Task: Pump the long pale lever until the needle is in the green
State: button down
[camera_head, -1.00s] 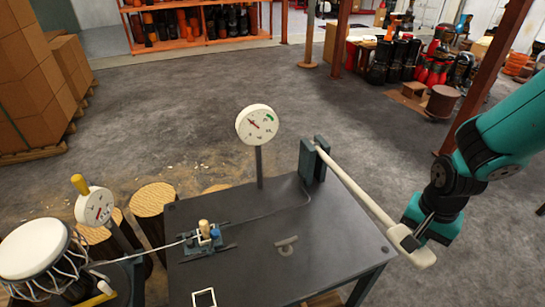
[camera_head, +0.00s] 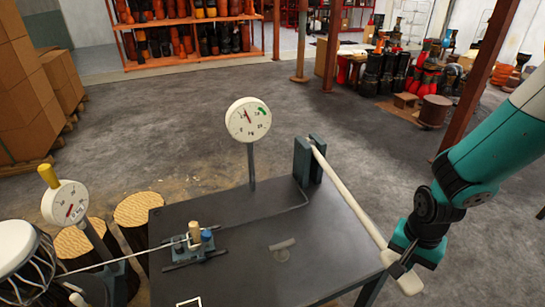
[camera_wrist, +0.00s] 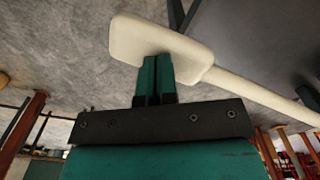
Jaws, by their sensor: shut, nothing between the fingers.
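The long pale lever (camera_head: 352,205) runs from a dark upright bracket (camera_head: 308,160) towards the front right, ending in a wide paddle beyond the table edge. The paddle also fills the upper middle of the wrist view (camera_wrist: 150,40). My gripper (camera_head: 402,262) is shut and empty at the paddle. In the wrist view its closed fingertips (camera_wrist: 156,62) overlap the paddle and seem to touch it; the exact contact is unclear. The round white gauge (camera_head: 248,120) stands on a post behind the table. Its needle points up and slightly left, short of the green arc at upper right.
The dark table (camera_head: 260,240) carries a small clamp block (camera_head: 195,240) with a cord to a drum (camera_head: 20,260) at left. A second, smaller gauge (camera_head: 66,203) with a red needle stands near the drum. Open floor lies behind the table.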

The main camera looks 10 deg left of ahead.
notch_tip(320, 180, down, 3)
jog(key=shift+r+b, duration=0.1)
jog(key=shift+b, duration=0.6)
notch_tip(320, 180, up, 19)
jog(key=p, duration=1.5)
jog(key=shift+s+d+f, duration=0.2)
jog(key=shift+s+d, duration=0.15)
jog(key=shift+s, duration=0.1)
jog(key=f+b, duration=0.4)
jog(key=f, duration=0.2)
jog(key=f+b, duration=0.5)
jog(key=f, duration=0.1)
jog(key=f+b, duration=0.4)
jog(key=f, duration=0.2)
jog(key=shift+w+a+f+b, duration=0.25)
jog(key=shift+w+f+b, duration=0.15)
notch_tip(320, 180, up, 19)
jog(key=s+p, duration=0.1)
jog(key=p, duration=1.4)
jog(key=shift+d, duration=0.35)
jog(key=shift+f, duration=0.1)
